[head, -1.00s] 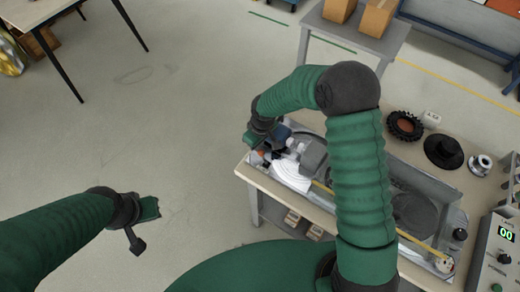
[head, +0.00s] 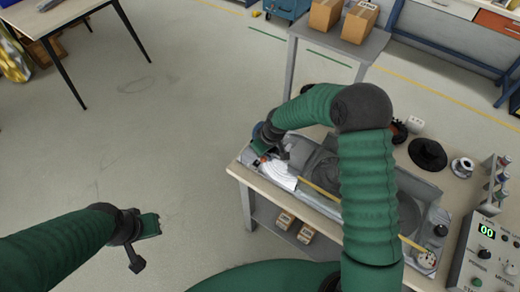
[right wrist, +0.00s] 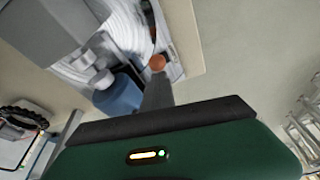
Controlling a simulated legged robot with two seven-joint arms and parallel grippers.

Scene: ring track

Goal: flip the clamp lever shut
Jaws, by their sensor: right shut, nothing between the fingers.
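A small orange knob (right wrist: 157,62), which may be the clamp lever's tip, shows just past my right gripper's fingertips in the right wrist view; whether they touch is unclear. An orange spot (head: 263,158) also shows beside the hand in the head view. My right gripper (right wrist: 157,82) is shut and empty over the left end of the grey tray (head: 322,203). A blue cylinder with pale fittings (right wrist: 118,97) lies beside the fingers. The lever's body is hidden or not distinguishable. My left gripper (head: 136,262) hangs over open floor, its jaw opening unclear.
The tray holds white curved pieces (head: 278,175) and a yellow rod (head: 318,189). A black hat-shaped part (head: 428,154), a spool (head: 462,167) and a control box (head: 487,250) stand on the bench's right.

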